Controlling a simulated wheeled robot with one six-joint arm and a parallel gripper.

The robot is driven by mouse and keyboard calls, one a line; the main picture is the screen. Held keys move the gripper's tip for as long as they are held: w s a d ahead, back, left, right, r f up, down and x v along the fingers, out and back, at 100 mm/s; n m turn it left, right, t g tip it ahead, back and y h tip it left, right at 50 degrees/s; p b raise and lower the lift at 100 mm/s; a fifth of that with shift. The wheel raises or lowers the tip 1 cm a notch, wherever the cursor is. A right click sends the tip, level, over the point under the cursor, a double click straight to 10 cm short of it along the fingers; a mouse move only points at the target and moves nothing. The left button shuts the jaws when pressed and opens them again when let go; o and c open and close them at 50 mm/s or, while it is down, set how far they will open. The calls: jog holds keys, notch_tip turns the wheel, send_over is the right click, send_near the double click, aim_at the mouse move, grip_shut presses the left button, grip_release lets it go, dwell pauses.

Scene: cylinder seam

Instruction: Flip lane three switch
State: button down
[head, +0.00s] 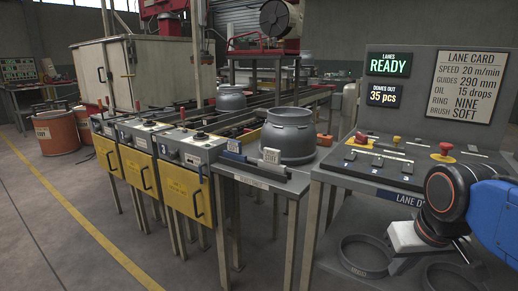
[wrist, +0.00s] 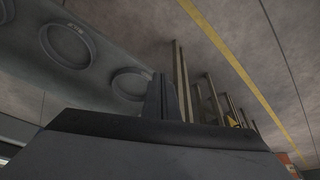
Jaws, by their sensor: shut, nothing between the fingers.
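The lane box marked 3 (head: 188,152) is the right-most of three grey boxes with yellow front panels, left of centre in the head view. It has a dark knob on top; no switch can be made out clearly. The grey desk (head: 335,176) at right carries a row of small pale-tagged controls (head: 377,162), whose marks are too small to read. My arm covers part of the desk's right side. My gripper (wrist: 160,80) shows in the wrist view with its fingers together and empty, above the floor beside a grey surface. Its fingertips cannot be made out in the head view.
Red knobs (head: 445,149) stand up from the desk. Round ring holders (head: 365,255) lie below it and show in the wrist view (wrist: 131,84). A grey can (head: 289,135) stands on the middle table. Open floor with a yellow line (head: 85,225) lies at left.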

jog(key=s+a+f, duration=0.1)
jog(key=s+f, duration=0.3)
jog(key=f, duration=0.1)
jog(key=shift+f+t, duration=0.35)
jog(key=shift+t, duration=0.05)
notch_tip(320, 180, up, 35)
jog(key=n+g, duration=0.3)
jog(key=n, duration=0.8)
send_over(408, 169)
jog(key=w, duration=0.2)
jog(key=shift+s+a+h, duration=0.15)
jog(key=shift+h, duration=0.15)
jog(key=f, duration=0.4)
jog(key=w+f, duration=0.1)
jog(key=f, duration=0.4)
jog(key=d+f, duration=0.1)
jog(key=f, duration=0.4)
jog(key=shift+w, duration=0.3)
